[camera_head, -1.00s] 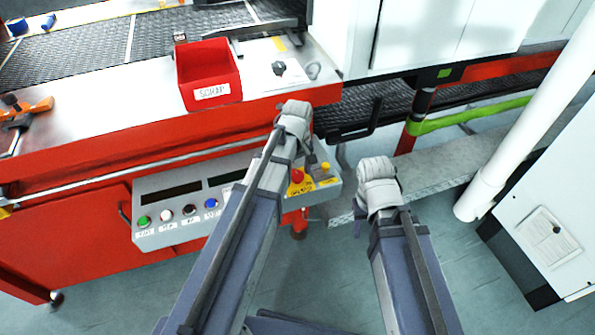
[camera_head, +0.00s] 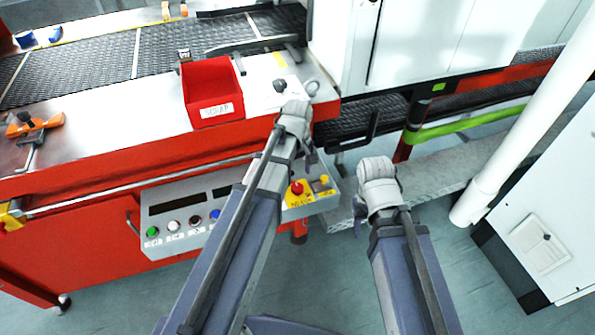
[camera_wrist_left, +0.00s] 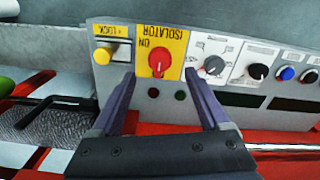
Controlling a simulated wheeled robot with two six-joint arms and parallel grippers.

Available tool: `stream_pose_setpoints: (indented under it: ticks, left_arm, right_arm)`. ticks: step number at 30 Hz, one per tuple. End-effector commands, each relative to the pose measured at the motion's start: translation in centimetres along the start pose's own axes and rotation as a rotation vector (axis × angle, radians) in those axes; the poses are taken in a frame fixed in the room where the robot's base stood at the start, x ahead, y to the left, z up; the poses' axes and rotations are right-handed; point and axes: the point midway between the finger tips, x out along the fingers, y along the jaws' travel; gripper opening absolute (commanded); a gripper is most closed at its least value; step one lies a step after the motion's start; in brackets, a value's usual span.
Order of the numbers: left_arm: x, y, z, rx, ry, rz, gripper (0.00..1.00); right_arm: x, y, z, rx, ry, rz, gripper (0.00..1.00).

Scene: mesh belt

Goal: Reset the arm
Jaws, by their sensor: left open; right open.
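My left arm reaches up from the bottom of the head view, its wrist in front of the red machine's edge; the jaws are hidden there. In the left wrist view my left gripper (camera_wrist_left: 165,85) is open and empty, its two fingers spread before the control panel (camera_wrist_left: 236,110). The red isolator knob (camera_wrist_left: 159,62) shows between the fingertips, with the yellow lock button (camera_wrist_left: 102,55) to its left. I cannot tell how far the fingers are from the panel. My right arm is beside it in the head view, and its gripper (camera_head: 358,228) is mostly hidden behind the wrist.
A red scrap bin (camera_head: 211,92) stands on the machine's worktop (camera_head: 110,125), with an orange clamp (camera_head: 35,124) at the left. A mesh belt (camera_head: 165,48) runs behind. A white post (camera_head: 515,120) and a white cabinet (camera_head: 560,190) stand at right. Grey floor lies below.

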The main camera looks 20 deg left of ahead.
Motion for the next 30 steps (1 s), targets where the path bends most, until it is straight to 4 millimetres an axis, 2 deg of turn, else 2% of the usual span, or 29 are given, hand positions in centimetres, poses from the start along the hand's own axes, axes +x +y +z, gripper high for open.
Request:
stream_pose_setpoints:
  ticks: [1, 4, 21, 23, 26, 30]
  left_arm:
    - [-1.1, 0.0, 0.0, 0.000, 0.000, 0.000, 0.79]
    - [-1.6, 0.0, 0.0, 0.000, 0.000, 0.000, 0.79]
    - [-1.6, 0.0, 0.3, 0.012, 0.000, -0.001, 0.79]
    - [-2.0, -0.1, 1.4, 0.064, 0.001, -0.006, 0.79]
    - [-3.4, -0.4, 5.2, 0.269, 0.005, -0.025, 0.79]
    - [-5.3, -1.4, 11.1, 0.644, 0.008, -0.064, 0.79]
  right_arm:
    - [-1.1, 0.1, 0.1, 0.000, 0.000, 0.000, 0.50]
    - [-1.5, 0.1, 0.1, 0.000, 0.000, 0.000, 0.50]
    - [-1.6, 0.1, 0.1, 0.000, 0.000, 0.000, 0.50]
    - [-2.0, 0.2, 0.1, 0.000, 0.000, 0.000, 0.50]
    - [-3.4, 0.3, 0.2, 0.000, 0.000, 0.000, 0.50]
    - [-5.3, 0.5, 0.3, 0.000, 0.000, 0.000, 0.50]
